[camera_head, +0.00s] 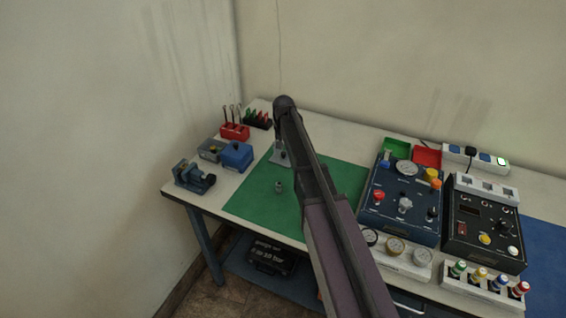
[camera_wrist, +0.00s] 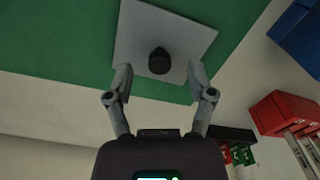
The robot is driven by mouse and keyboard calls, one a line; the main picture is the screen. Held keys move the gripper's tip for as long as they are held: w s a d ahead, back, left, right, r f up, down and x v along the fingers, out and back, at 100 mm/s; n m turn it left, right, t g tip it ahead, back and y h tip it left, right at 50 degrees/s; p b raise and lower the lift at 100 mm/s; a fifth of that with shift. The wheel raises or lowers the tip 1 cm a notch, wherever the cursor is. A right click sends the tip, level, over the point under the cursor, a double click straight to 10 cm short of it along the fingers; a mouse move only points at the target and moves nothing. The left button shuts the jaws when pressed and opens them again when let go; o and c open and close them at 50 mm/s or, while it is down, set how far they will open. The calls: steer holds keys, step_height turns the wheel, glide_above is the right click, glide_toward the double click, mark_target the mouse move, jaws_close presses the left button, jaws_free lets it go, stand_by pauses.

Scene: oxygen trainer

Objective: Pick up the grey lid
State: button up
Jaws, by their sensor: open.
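The grey lid (camera_wrist: 190,38) is a flat square plate with a dark round knob (camera_wrist: 160,61) at its middle. In the wrist view it lies at the edge of the green mat (camera_wrist: 60,40). In the head view the lid (camera_head: 281,161) shows as a small grey patch, partly hidden by my gripper and arm.
A blue box (camera_head: 236,156), a vise (camera_head: 194,179) and a red tool holder (camera_head: 234,131) are to the left. Gauge panels (camera_head: 402,205) stand to the right. The wall (camera_head: 400,70) is close behind the table.

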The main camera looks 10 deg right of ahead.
steer(key=shift+f+b, duration=0.65)
steer(key=shift+f, duration=0.35)
jaws_close()
